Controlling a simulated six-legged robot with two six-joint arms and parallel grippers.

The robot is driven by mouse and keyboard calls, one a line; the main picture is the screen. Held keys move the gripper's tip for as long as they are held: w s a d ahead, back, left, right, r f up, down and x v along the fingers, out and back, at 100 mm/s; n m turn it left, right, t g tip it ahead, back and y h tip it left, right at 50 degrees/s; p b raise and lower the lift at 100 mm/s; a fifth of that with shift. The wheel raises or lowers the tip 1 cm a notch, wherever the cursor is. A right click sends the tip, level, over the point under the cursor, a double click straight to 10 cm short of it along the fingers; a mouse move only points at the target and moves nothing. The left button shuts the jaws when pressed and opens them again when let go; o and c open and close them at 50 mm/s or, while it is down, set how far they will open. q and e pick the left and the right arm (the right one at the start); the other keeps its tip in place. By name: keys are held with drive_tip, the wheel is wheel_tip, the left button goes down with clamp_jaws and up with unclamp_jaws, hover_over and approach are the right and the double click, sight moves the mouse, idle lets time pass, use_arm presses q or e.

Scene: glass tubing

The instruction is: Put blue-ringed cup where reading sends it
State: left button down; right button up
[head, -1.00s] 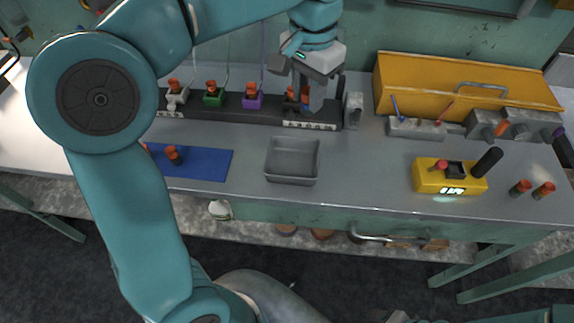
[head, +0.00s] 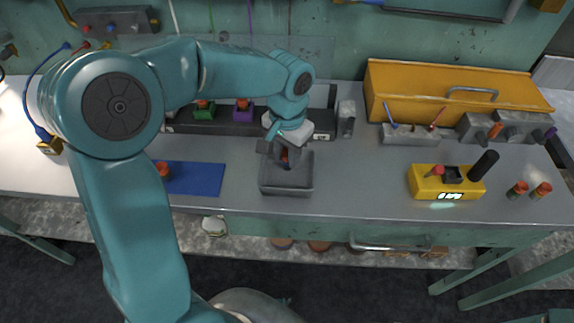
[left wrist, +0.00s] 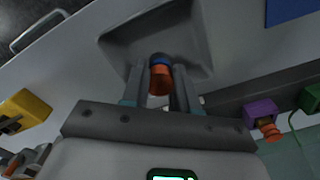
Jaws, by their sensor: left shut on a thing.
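My left gripper (head: 283,160) is shut on an orange cup with a blue ring, which shows between its fingers in the left wrist view (left wrist: 160,74). The gripper holds the cup over the grey open tray (head: 287,189). In the left wrist view the tray (left wrist: 118,42) lies beyond the fingertips. I cannot tell whether the cup touches its floor. The yellow meter (head: 425,187) stands to the right with a lit display, too small to read. My right gripper is not in view.
A dark rack (head: 215,127) with green (head: 203,111) and purple (head: 243,113) holders stands behind the tray. A blue mat (head: 205,178) with an orange-topped cup (head: 162,170) lies left. An orange toolbox (head: 420,95) stands at the back right. The bench between tray and meter is clear.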

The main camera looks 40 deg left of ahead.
sight(287, 167)
use_arm(q)
wheel_tip(287, 167, down, 4)
drive_tip(key=shift+s+r, duration=0.1)
drive_tip(key=shift+r, duration=0.05)
drive_tip(key=shift+f, duration=0.45)
drive_tip(key=shift+r, duration=0.1)
drive_tip(key=c, duration=1.3)
unclamp_jaws()
drive_tip(key=shift+f+b, duration=0.25)
drive_tip(key=shift+b, duration=0.05)
drive_tip(key=o, duration=0.4)
drive_tip(key=shift+o, duration=0.2)
drive_tip(key=shift+r, duration=0.1)
